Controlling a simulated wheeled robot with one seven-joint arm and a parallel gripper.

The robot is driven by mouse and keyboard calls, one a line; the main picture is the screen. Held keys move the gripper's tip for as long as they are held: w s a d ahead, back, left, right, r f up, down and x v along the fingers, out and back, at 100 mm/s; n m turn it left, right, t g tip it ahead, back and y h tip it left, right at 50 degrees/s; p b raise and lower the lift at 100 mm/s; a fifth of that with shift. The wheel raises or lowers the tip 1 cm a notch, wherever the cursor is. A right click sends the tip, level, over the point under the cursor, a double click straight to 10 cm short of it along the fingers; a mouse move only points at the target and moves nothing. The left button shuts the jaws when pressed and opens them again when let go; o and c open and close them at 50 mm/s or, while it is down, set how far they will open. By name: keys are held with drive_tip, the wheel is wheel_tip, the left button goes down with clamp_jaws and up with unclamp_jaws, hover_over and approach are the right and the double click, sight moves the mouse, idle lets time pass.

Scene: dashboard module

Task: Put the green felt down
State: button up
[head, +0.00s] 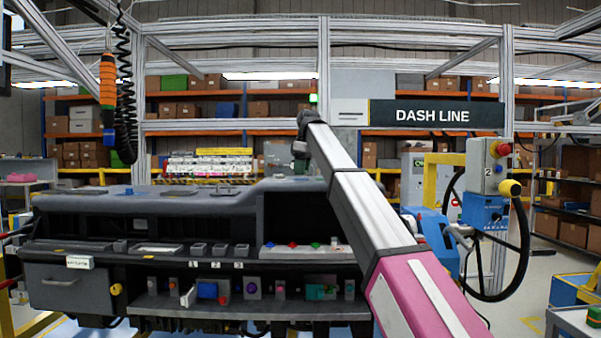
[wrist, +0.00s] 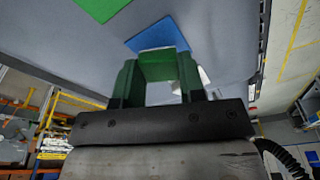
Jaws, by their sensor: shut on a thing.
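My gripper (head: 301,158) is above the right part of the dashboard module's grey top (head: 265,187), seen small in the head view. In the wrist view its two dark green fingers (wrist: 157,60) are shut on a lighter green piece, which looks like the green felt (wrist: 157,70). A blue flat piece (wrist: 158,36) shows just beyond the fingertips, against the grey surface. Another green flat piece (wrist: 101,8) shows at the top left edge, apart from the gripper. I cannot tell whether the held felt touches the surface.
The module's front shelf holds several small coloured parts (head: 223,290). A black steering wheel (head: 487,297) and a control box (head: 487,165) stand at the right. An orange tool (head: 107,82) hangs at the left. Much of the grey top is bare.

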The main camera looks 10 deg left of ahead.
drive_tip(key=shift+s+f, duration=0.15)
drive_tip(key=shift+f, duration=0.5)
drive_tip(key=o, duration=0.9)
drive_tip(key=shift+f, duration=0.1)
